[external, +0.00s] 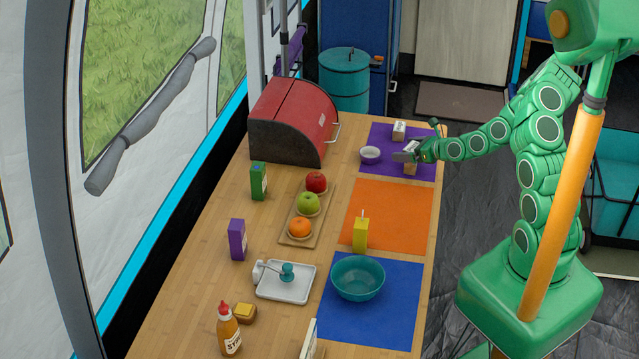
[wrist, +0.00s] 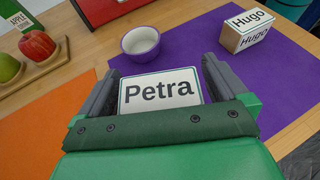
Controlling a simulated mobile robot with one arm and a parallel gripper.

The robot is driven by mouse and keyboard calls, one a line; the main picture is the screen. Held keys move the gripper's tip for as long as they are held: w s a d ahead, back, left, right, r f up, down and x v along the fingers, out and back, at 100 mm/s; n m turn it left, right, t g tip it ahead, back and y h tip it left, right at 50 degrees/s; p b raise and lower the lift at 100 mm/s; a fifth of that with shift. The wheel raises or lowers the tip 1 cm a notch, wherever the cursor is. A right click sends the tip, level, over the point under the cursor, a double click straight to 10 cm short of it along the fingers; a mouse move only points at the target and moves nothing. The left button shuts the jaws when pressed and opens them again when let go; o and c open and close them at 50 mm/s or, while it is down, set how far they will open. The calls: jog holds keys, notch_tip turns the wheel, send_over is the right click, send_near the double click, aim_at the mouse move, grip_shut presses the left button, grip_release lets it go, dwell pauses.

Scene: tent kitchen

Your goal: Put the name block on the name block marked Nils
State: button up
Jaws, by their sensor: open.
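A name block marked Petra (wrist: 160,92) is between the two fingers of my gripper (wrist: 160,68) in the wrist view. The fingers are open, one on each side of it. In the external view my gripper (external: 408,154) is low over the purple mat (external: 385,135), at a wooden block (external: 411,169). A second name block, marked Hugo (wrist: 248,25), lies on the same mat; it also shows in the external view (external: 399,130). I can read no block marked Nils. A white-faced upright piece (external: 309,340) stands at the bottom edge, its face unreadable.
A purple-rimmed bowl (external: 370,155) is left of my gripper. An orange mat (external: 400,205) with a yellow carton (external: 360,236) and a blue mat (external: 395,325) with a teal bowl (external: 357,278) follow nearer. A fruit board (external: 284,237) and red bread box (external: 312,110) stand left.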

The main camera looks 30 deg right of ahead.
jog(key=shift+v, duration=6)
jog(key=a+r+n+g+y, duration=0.1)
jog(key=a+r+n+y, duration=0.5)
jog(key=a+r+n, duration=0.65)
jog(key=s+a+r+n+g+y, duration=0.2)
jog(key=s+a+r+n+g, duration=0.55)
jog(key=s+a+r, duration=0.55)
jog(key=s+a+f+n+g+h, duration=0.15)
jog(key=s+n+g+h, duration=0.6)
jog(key=s, duration=0.75)
jog(key=s+d+r+n+t+h, duration=0.1)
jog(key=s+d+n+h, duration=0.1)
jog(key=s+d, duration=0.2)
jog(key=s+d+r+n+h, duration=0.1)
jog(key=s+d+n+h, duration=0.1)
jog(key=s+d, duration=0.3)
jog(key=d+h, duration=0.1)
jog(key=d, duration=0.3)
jog(key=shift+d+t+h, duration=0.35)
jog(key=shift+t, duration=0.05)
jog(key=shift+a+f, duration=0.1)
